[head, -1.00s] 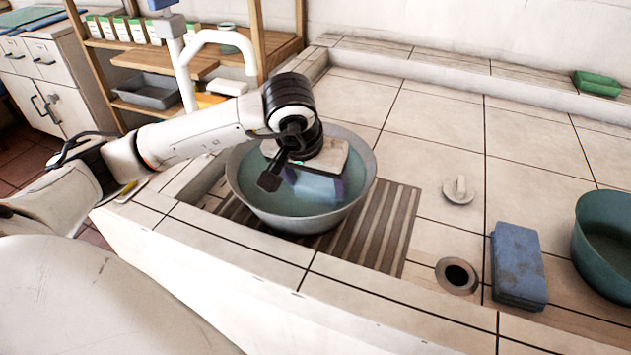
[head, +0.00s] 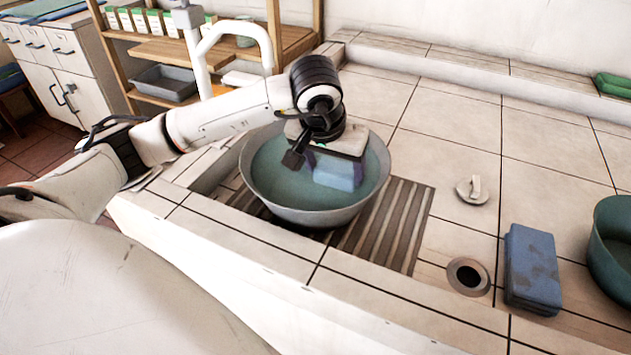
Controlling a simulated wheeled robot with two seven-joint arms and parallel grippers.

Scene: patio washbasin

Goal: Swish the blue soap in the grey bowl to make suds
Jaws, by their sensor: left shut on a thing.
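The grey bowl (head: 262,192) stands on a slatted brown rack set in the tiled counter. It holds blue-green water, and no suds show on the surface. My left gripper (head: 312,168) reaches over the bowl from the left, pointing down. It is shut on the blue soap (head: 338,174), a pale blue block low in the bowl at the water. The wrist hides part of the soap and of the fingers. My right gripper is not in view.
A blue sponge-like block (head: 533,268) lies right of a drain hole (head: 468,276). A plug (head: 472,190) lies behind the hole. A teal basin (head: 612,240) stands at the right edge, a green dish (head: 614,85) on the back ledge. The back tiles are clear.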

